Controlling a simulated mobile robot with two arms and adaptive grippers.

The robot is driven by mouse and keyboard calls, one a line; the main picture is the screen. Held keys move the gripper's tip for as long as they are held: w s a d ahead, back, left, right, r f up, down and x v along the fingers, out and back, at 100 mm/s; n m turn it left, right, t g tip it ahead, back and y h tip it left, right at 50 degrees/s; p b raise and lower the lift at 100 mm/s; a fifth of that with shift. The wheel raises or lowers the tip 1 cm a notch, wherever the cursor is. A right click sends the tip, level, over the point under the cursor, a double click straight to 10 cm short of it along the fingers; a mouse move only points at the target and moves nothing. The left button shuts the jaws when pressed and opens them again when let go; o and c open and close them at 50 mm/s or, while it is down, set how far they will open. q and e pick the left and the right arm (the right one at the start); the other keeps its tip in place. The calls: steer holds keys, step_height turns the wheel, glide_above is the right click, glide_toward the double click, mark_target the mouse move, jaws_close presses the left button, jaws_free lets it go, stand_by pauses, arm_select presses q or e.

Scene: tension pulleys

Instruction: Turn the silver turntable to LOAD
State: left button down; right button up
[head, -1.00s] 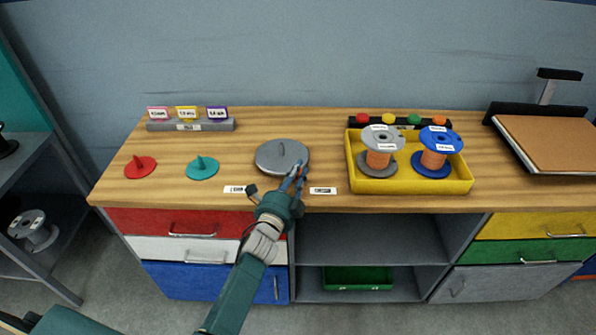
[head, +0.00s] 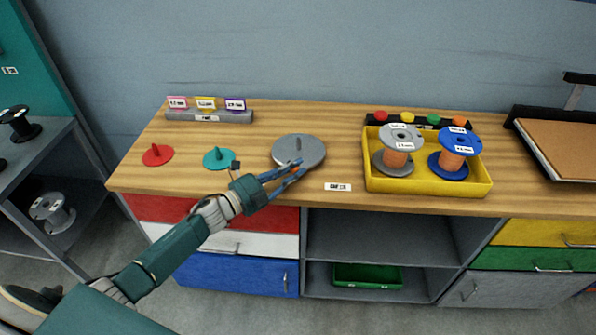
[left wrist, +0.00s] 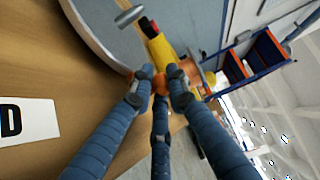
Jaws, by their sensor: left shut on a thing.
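The silver turntable (head: 310,148) is a grey disc with a small raised ridge, lying on the wooden worktop. My left gripper (head: 299,165) reaches its front rim from the lower left. In the left wrist view, the fingers (left wrist: 160,88) are closed around a small orange knob (left wrist: 160,85) beside the turntable's edge (left wrist: 95,38); the fingers cover most of it. A white label with a "D" (left wrist: 25,120) lies on the wood at left there. My right gripper is not in view.
Red (head: 158,154) and teal (head: 218,158) discs with upright tabs lie left of the turntable. A yellow tray (head: 428,184) with two copper spools stands at right. A grey rack (head: 209,116) with coloured cards is at the back left. The front right worktop is clear.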

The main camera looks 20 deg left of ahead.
arm_select(q)
steer(key=shift+r, duration=0.1)
stand_by(0.3)
steer(key=c, duration=2)
jaws_free()
steer(key=shift+s+a, duration=0.15)
steer(key=shift+s, duration=0.05)
steer(key=v, duration=1.1)
steer(key=shift+s+a, duration=0.2)
steer(key=shift+s, duration=0.05)
